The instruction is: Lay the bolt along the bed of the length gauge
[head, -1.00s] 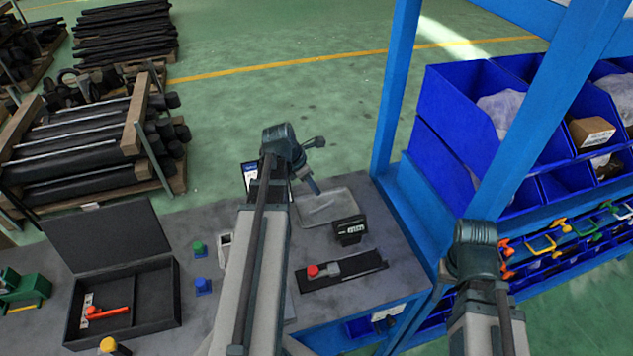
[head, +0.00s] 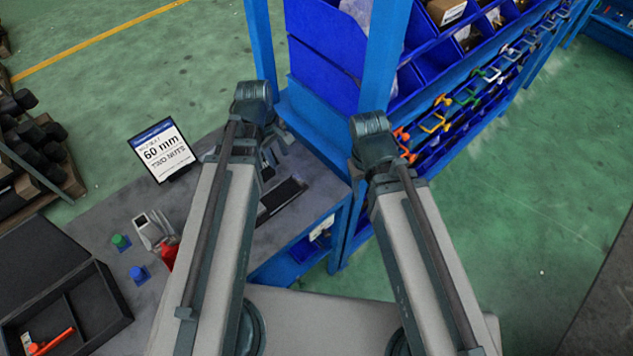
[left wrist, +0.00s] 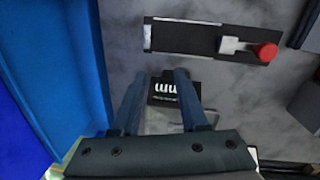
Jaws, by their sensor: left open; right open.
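The length gauge, a dark bed with a grey slider and red knob, shows in the left wrist view (left wrist: 190,38). In the head view my left arm hides much of its dark bed (head: 282,197). A small black display block marked "mm" (left wrist: 175,89) lies beside it. My left gripper (left wrist: 158,82) is open and empty, its fingers apart over the table near the display block. A pale clear tray (left wrist: 160,121) shows partly between the fingers. I cannot make out the bolt in any view. My right gripper is out of view; only the right arm shows.
A sign reading "60 mm two nuts" (head: 163,149) stands at the back of the table. A green piece (head: 120,242), a blue piece (head: 139,274) and a red-and-grey tool (head: 168,254) are nearby. An open black case (head: 100,305) is at left. A blue rack (head: 262,40) borders the right.

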